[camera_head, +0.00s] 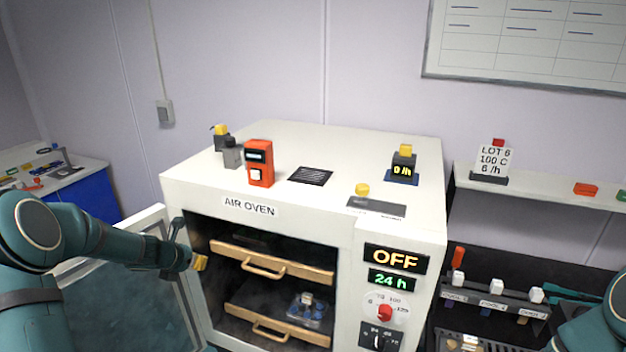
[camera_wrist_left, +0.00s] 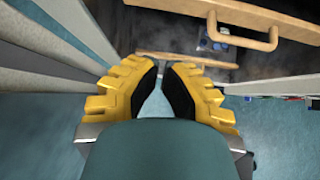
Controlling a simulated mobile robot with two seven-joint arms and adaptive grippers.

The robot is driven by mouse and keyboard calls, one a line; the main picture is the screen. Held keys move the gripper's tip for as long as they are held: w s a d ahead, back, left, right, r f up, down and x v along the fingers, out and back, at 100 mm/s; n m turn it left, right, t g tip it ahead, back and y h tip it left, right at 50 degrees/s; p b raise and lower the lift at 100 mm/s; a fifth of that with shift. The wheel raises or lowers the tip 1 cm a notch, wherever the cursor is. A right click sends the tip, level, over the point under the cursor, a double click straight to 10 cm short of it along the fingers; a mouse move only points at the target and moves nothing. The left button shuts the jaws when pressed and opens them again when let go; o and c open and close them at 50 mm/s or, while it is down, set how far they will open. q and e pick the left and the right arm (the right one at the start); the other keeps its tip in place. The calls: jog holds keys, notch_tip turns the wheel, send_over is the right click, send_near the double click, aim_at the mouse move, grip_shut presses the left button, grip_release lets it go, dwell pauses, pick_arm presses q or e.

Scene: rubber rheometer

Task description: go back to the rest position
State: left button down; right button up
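My left gripper (camera_head: 200,263), with yellow fingers, is at the left side of the air oven's (camera_head: 300,150) opening, by the swung-open door (camera_head: 135,285). In the left wrist view its fingers (camera_wrist_left: 160,68) come nearly together at the tips, with only a thin gap and nothing held between them. The oven's upper wooden tray (camera_head: 290,268) and its handle (camera_wrist_left: 250,42) are ahead of the fingers and apart from them.
The lower tray (camera_head: 290,330) has a small holder (camera_head: 306,308) near it. A red device (camera_head: 259,163) and other small items stand on the oven. A shelf with a LOT card (camera_head: 493,160) and a dark rack (camera_head: 490,297) are at right. A side table (camera_head: 50,165) is at far left.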

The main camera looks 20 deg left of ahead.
pick_arm(q)
jog(key=s+d+f+m+g+h+b, duration=0.1)
jog(key=s+d+f+m+g, duration=0.3)
jog(key=d+f+m, duration=0.6)
jog(key=s+d+f+m+g+b, duration=0.15)
jog(key=s+d+f+m, duration=0.5)
jog(key=d, duration=0.65)
jog(key=s+d+f+m+h+b, duration=0.1)
jog(key=s+d+f+m, duration=0.2)
jog(key=s+d+m, duration=0.3)
jog(key=s+d+f+m+g+h+b, duration=0.1)
jog(key=s+d+f+m, duration=0.3)
jog(key=d+m, duration=0.5)
jog(key=shift+s+m, duration=0.85)
jog(key=shift+s, duration=0.35)
jog(key=shift+f+g, duration=0.1)
jog(key=shift+g, duration=0.15)
